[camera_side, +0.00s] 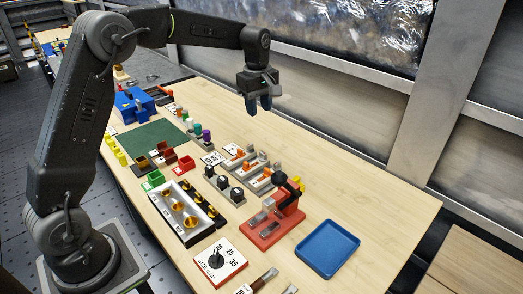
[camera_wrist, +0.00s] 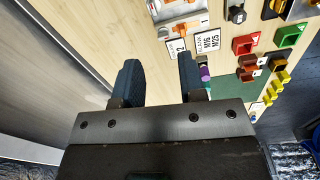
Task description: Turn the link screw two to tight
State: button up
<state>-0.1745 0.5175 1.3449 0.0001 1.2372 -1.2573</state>
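My gripper (camera_side: 259,104) hangs above the back of the table with its fingers pointing down. In the wrist view its two dark fingers (camera_wrist: 158,65) stand apart with nothing between them, so it is open and empty. The grey and orange link assembly (camera_side: 262,176) lies on the table, below and nearer the side camera than my gripper. Part of it shows at the top edge of the wrist view (camera_wrist: 182,28), beside small number plates 1 (camera_wrist: 204,19) and 2 (camera_wrist: 180,46). Link screw two is too small to pick out, and I cannot tell how tight it is.
A red fixture with a black lever (camera_side: 275,222) and a blue tray (camera_side: 327,245) stand at the front right. Black knobs (camera_side: 223,182), a white tray with brass parts (camera_side: 187,214) and a dial plate (camera_side: 219,261) lie to the left. The table's right side (camera_side: 385,205) is clear.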

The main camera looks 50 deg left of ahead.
aim_at(261, 152)
jog(key=shift+n, duration=0.8)
jog(key=f, duration=0.5)
jog(key=w+f, duration=0.1)
jog(key=f, duration=0.5)
jog(key=w+a+f, duration=0.1)
jog(key=f, duration=0.4)
jog(key=shift+a+f, duration=0.1)
jog(key=shift+f, duration=0.2)
jog(key=shift+c, duration=0.4)
grip_shut()
